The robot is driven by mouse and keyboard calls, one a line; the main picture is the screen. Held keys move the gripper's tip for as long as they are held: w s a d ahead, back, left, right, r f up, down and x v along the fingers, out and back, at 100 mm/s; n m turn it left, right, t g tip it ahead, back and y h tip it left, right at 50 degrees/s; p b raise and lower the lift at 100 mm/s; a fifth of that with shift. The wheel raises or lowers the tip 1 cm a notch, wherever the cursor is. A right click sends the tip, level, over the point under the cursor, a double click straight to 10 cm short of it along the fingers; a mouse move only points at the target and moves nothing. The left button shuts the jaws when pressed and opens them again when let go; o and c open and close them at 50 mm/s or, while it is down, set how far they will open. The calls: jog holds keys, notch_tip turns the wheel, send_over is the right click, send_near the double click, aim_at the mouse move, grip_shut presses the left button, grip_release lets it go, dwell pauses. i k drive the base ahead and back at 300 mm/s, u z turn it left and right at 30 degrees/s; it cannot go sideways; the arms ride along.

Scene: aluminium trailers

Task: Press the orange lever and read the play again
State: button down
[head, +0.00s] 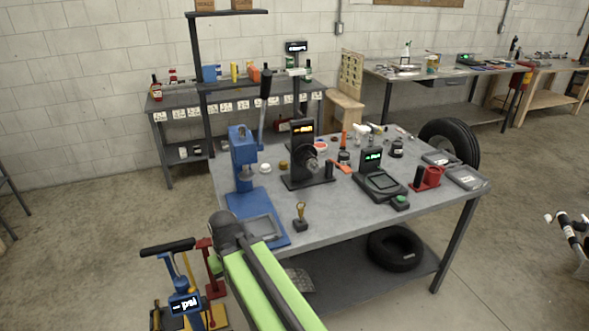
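An orange lever (339,167) sticks out to the right from the lower part of a dark hub stand on the grey workbench. The hub stand (295,181) carries a metal hub with a shaft (311,163) facing forward. A small black display (302,128) with lit characters is at the top of the stand, too small to read. My green arm reaches up from the bottom of the picture to a dark joint in front of the bench. My gripper does not show, and nothing of mine is seen touching the lever.
A blue press (243,160) with a long upright handle stands left of the hub stand. A scale with a green display (371,158) and a red holder (427,179) are to the right. Tyres are beside and under the bench. A blue pump (184,299) stands at front left.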

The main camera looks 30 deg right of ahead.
aim_at(345, 169)
jog(key=z, duration=0.05)
jog(key=k, duration=0.15)
jog(key=u, duration=2.5)
jog(key=k, duration=1.75)
jog(key=z, duration=1.2)
jog(key=i, duration=1)
jog(key=u, duration=0.1)
